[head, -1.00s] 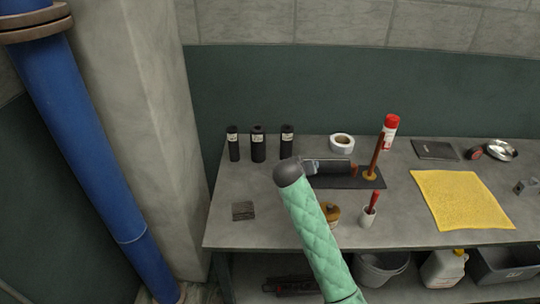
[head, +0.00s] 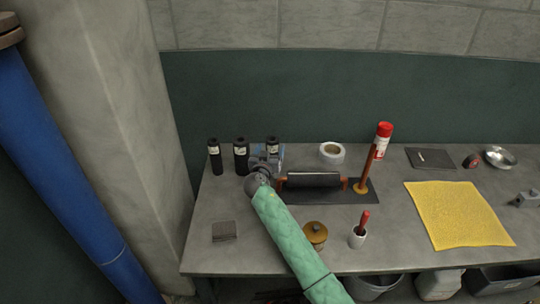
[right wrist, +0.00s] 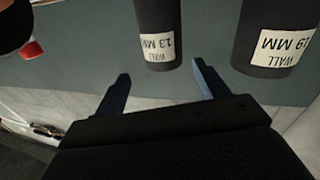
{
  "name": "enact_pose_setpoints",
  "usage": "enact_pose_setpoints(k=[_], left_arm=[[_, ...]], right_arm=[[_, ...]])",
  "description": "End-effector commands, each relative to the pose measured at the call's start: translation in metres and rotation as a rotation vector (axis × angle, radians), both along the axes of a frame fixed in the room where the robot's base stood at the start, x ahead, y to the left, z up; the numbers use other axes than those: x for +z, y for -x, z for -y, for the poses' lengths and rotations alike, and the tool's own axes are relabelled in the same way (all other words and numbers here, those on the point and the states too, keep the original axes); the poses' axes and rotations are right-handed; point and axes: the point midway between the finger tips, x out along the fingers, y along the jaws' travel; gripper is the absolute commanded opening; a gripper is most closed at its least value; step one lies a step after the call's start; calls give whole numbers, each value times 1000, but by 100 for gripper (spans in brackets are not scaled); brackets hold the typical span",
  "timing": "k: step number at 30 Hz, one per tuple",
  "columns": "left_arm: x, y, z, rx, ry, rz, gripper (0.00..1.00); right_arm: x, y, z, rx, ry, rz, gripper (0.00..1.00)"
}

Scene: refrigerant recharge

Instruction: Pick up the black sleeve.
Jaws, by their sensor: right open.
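Three black sleeves with pale labels stand upright in a row at the back left of the bench: a left one (head: 215,157), a middle one (head: 241,156) and a right one (head: 272,146). My right gripper (head: 266,160) is at the right sleeve and partly hides it. In the right wrist view its two fingers (right wrist: 163,82) are apart, with nothing between the tips. A sleeve labelled "WALL 13 MM" (right wrist: 158,20) is just beyond the gap. A wider one labelled "WALL 19 MM" (right wrist: 275,25) is to the right. My left gripper is not in view.
A dark cylinder (head: 313,180) lies between copper pipe ends on a dark mat (head: 330,197). A red-capped can (head: 382,140), tape roll (head: 332,153), brass-coloured pot (head: 316,234), white cup (head: 357,238) and yellow cloth (head: 458,213) are on the bench.

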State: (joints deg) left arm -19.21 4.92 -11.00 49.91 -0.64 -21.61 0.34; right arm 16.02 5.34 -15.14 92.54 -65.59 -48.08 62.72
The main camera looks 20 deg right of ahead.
Motion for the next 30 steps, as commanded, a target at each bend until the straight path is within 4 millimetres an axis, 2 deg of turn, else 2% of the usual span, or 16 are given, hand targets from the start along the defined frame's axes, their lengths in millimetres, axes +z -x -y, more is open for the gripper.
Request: enact_pose_setpoints(k=[5,16,24,30], left_arm=[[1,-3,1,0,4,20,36],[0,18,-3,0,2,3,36],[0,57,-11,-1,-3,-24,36],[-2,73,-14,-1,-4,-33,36]], right_arm=[[1,-3,-1,12,-75,46,73],[2,-28,12,11,-81,50,73],[3,-54,21,11,-79,49,73],[0,-70,31,11,-80,49,73]])
